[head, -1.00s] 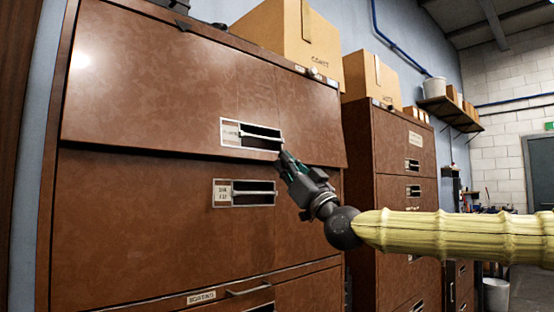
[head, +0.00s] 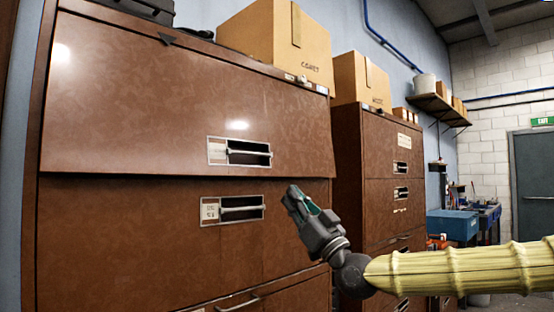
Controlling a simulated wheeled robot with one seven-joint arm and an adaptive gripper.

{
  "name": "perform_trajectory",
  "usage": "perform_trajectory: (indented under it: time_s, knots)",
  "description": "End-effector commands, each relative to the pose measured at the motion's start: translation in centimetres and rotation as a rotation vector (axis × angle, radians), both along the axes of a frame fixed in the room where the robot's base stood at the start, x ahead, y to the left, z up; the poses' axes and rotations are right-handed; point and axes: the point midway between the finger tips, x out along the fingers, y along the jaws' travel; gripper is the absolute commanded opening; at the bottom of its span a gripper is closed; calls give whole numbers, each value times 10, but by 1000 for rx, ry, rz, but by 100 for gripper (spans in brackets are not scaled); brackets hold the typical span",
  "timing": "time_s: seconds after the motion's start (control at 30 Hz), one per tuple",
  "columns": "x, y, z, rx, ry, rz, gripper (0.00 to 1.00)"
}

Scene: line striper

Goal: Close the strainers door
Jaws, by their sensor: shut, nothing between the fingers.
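The top door (head: 130,110) of the large brown cabinet is a wide panel with a recessed handle and label plate (head: 238,152). Its lower edge stands out a little from the cabinet front, with a dark shadow line under it, so it looks slightly ajar. The label text is too small to read, so I cannot confirm it says strainers. My gripper (head: 295,194) is shut and empty. In the picture it is below and right of the door's handle, in front of the second panel, and appears apart from the door.
The second panel (head: 130,240) has its own handle (head: 232,208). Cardboard boxes (head: 258,45) stand on the cabinets. Another brown cabinet (head: 385,160) is to the right. A blue box (head: 452,225) sits on a workbench farther back, near a grey exit door (head: 533,180).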

Motion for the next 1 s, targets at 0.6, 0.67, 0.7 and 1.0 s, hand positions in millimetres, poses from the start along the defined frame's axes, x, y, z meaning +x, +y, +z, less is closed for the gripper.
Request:
perform_trajectory:
  time_s: [0.6, 0.67, 0.7, 1.0]
  knots:
    - [19, -18, 10, -11, 10, -6, 0]
    - [19, -20, 10, -12, 11, -4, 0]
    - [19, -22, 10, -13, 11, -3, 0]
    - [14, -33, 11, -17, 16, 12, 0]
